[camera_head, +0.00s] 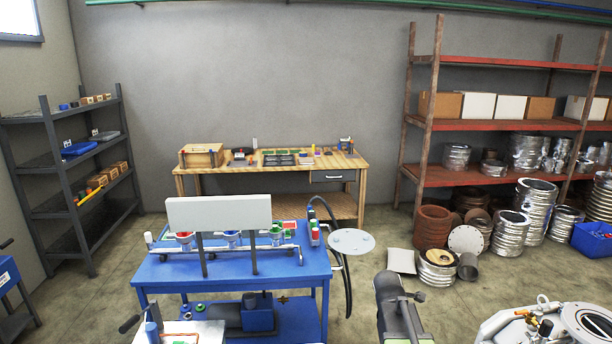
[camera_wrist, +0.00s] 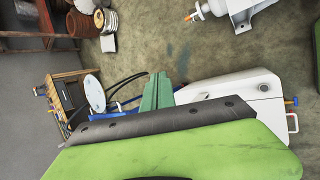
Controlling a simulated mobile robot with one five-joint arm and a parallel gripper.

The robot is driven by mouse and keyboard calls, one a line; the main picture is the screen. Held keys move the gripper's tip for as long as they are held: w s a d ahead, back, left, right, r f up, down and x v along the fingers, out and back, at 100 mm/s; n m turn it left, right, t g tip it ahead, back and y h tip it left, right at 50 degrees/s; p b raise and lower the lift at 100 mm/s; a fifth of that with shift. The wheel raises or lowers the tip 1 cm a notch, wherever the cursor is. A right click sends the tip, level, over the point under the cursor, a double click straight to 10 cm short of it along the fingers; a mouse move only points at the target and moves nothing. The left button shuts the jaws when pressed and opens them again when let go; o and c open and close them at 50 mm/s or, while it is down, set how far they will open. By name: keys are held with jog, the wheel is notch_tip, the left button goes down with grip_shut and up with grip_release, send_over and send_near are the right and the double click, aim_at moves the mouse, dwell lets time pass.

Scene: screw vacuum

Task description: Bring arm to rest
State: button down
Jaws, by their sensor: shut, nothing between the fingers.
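My gripper (camera_wrist: 157,88) shows in the wrist view as two green fingers side by side, pressed together with nothing between them. They stick out past the black and green housing that fills the lower part of that view. The wrist picture is turned sideways. The fingers hang in the air over the concrete floor, apart from anything I can make out. In the head view I cannot make out the fingers.
A blue workbench (camera_head: 152,272) with a white panel stands ahead. A wooden bench (camera_head: 357,165) is behind it. A dark shelf (camera_head: 45,150) is left; a red-board rack (camera_head: 480,127) is right. A white machine (camera_wrist: 245,108) lies beyond the fingers in the wrist view.

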jog(key=s+a+f+m+g+y, duration=0.2)
jog(key=s+a+f+m+g, duration=0.1)
jog(key=s+a+m, duration=0.4)
jog(key=s+a+f+m+g+y, duration=0.2)
jog(key=s+a+m, duration=0.4)
jog(key=s+m, duration=0.3)
jog(key=shift+s+a+f+g, duration=0.35)
jog(key=shift+s+f+g, duration=0.1)
jog(key=shift+s, duration=0.55)
